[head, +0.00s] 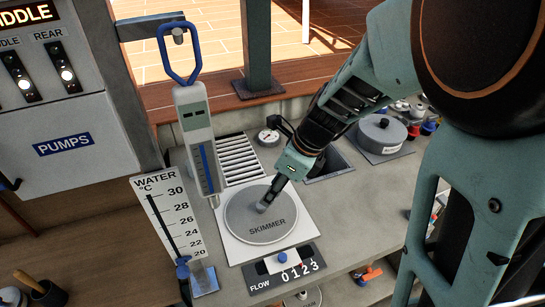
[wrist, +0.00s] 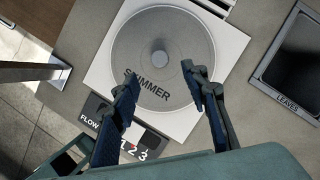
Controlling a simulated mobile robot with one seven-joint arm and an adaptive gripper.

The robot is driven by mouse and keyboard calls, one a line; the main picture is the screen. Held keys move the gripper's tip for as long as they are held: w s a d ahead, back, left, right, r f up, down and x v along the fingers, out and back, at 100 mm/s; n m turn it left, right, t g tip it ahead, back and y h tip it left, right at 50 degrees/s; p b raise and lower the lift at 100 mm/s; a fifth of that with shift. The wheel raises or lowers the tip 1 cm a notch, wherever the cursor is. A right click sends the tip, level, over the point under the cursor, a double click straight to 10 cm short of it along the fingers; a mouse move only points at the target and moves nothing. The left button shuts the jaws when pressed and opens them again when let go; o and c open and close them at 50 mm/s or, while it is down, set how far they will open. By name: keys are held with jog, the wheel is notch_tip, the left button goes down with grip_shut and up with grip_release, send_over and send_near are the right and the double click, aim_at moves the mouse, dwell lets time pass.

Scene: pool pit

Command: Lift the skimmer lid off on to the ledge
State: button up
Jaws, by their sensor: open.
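The skimmer lid (head: 282,230) is a round grey disc marked SKIMMER with a small knob in its middle. It lies flat on a white square plate (head: 236,248) set in the grey counter. The lid also shows in the wrist view (wrist: 190,52), with its knob (wrist: 160,60) clear in the upper middle. My gripper (wrist: 158,80) is open and above the lid, its two fingers apart on either side of the lid's near part. The knob lies ahead of the fingertips in the wrist view, and nothing is between the fingers. In the head view my gripper (head: 266,204) covers the knob.
A flow slider panel (head: 283,267) lies in front of the plate. A water temperature scale (head: 170,222) and a hanging thermometer (head: 199,135) stand left. A slatted grate (head: 238,158), gauge (head: 268,137) and dark LEAVES recess (wrist: 292,55) lie behind. Bare counter (head: 350,215) is right of the lid.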

aim_at(261, 209)
jog(key=b+x, duration=0.1)
jog(key=x, duration=0.7)
jog(key=shift+b, duration=0.3)
grip_shut()
